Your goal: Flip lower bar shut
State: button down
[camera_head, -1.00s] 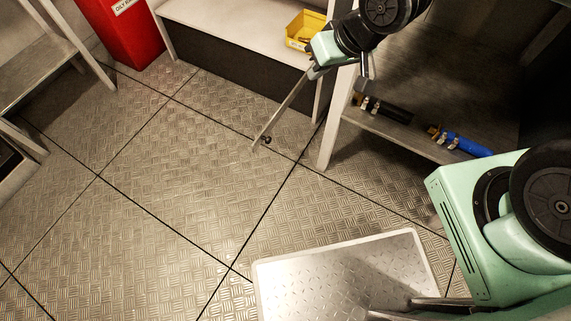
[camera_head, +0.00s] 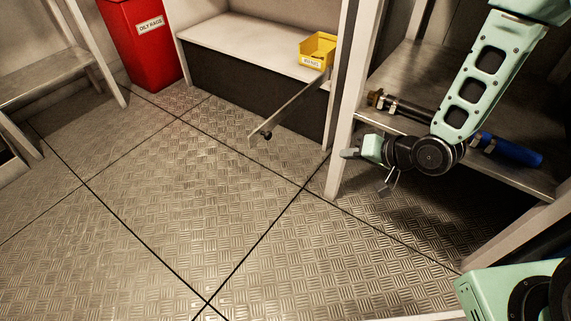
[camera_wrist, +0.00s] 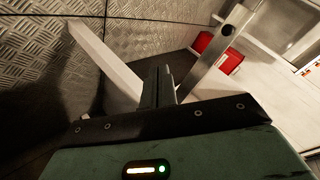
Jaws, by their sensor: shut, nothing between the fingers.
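The lower bar (camera_head: 290,110) is a thin flat metal bar with a dark knob near its free end. In the head view it sticks out over the floor from the upright beside the low bench. It also shows in the wrist view (camera_wrist: 205,70), just right of my fingers, with a dark round spot near its far end. My gripper (camera_head: 348,154) is shut and empty. In the head view it is below and right of the bar, in front of the shelf's front leg, apart from the bar. Its closed fingers show in the wrist view (camera_wrist: 157,82).
A yellow bin (camera_head: 317,50) sits on the low bench (camera_head: 235,38). A red oily-rags bin (camera_head: 146,45) stands at the back left. The right shelf (camera_head: 500,172) holds a black fitting (camera_head: 400,108) and a blue one (camera_head: 515,150). The floor at left is clear.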

aim_at(269, 137)
jog(key=s+a+m+t+y, duration=0.4)
jog(key=a+m+y, duration=0.2)
jog(key=m, duration=0.1)
jog(key=shift+a+f+t+p, duration=0.3)
jog(key=shift+a, duration=0.05)
jog(key=shift+w, duration=0.1)
jog(key=b+x, duration=0.6)
jog(key=x, duration=0.6)
jog(key=shift+w+a+f, duration=0.15)
jog(key=shift+w+a, duration=0.05)
jog(key=shift+a, duration=0.05)
jog(key=shift+w+a+b, duration=0.4)
jog(key=shift+w+a, duration=0.05)
jog(key=shift+a, duration=0.05)
